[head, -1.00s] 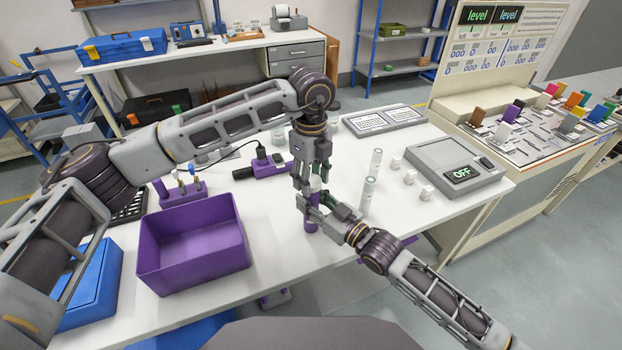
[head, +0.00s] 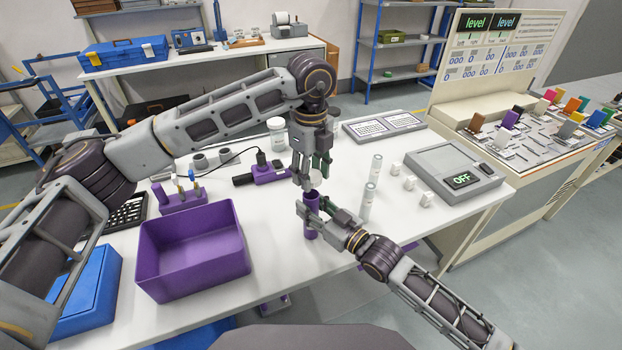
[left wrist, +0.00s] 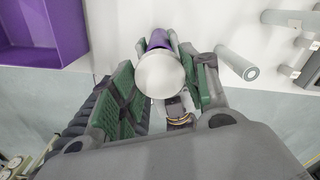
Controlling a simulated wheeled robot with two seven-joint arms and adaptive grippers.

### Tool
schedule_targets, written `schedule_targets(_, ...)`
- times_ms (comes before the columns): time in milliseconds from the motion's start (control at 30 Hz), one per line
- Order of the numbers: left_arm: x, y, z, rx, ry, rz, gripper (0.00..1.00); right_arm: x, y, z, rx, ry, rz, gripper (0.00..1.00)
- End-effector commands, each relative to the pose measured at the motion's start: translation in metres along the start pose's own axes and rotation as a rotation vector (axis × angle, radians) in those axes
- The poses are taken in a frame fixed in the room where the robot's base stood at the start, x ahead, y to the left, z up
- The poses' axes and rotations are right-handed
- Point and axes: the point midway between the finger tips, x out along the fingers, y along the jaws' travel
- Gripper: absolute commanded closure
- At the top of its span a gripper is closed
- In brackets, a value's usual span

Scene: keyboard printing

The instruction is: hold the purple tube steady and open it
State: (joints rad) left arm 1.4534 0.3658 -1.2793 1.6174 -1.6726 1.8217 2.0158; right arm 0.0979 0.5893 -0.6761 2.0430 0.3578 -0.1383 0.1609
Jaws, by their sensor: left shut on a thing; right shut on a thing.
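The purple tube (head: 311,213) stands upright near the front edge of the white table. My right gripper (head: 311,211) is shut on it from the right, around its body. My left gripper (head: 309,181) points down above the tube, shut on a pale round cap (head: 315,178). The cap looks just above the tube's top, apparently off it. In the left wrist view the cap (left wrist: 161,74) is between the green finger pads, with part of the purple tube (left wrist: 158,40) behind it. The cap hides the tube's mouth there.
An open purple bin (head: 192,252) stands to the left on the table (head: 280,285). Two pale tubes (head: 369,200) stand close to the right, near small white blocks (head: 410,183) and a device reading OFF (head: 455,165). A purple rack (head: 180,197) is behind the bin.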

Motion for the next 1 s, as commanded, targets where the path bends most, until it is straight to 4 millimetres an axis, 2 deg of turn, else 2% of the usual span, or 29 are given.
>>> schedule_targets(333, -0.0059, 0.0003, 0.0001, 0.000, 0.000, 0.001, 0.83, 0.0000, 0.0000, 0.0001, 0.000, 0.000, 0.000, 1.00)
schedule_targets(367, -0.0059, 0.0003, 0.0001, 0.000, 0.000, 0.001, 0.83, 0.0000, 0.0000, 0.0001, 0.000, 0.000, 0.000, 0.62)
schedule_targets(533, -0.0058, 0.0003, 0.0001, 0.000, 0.000, 0.001, 0.83, 0.0000, -0.0001, 0.0001, 0.000, 0.000, 0.000, 0.40)
schedule_targets(1000, -0.0057, 0.0003, 0.0001, 0.000, 0.000, 0.001, 0.83, -0.0023, 0.0002, 0.0004, 0.000, -0.001, 0.000, 0.38)
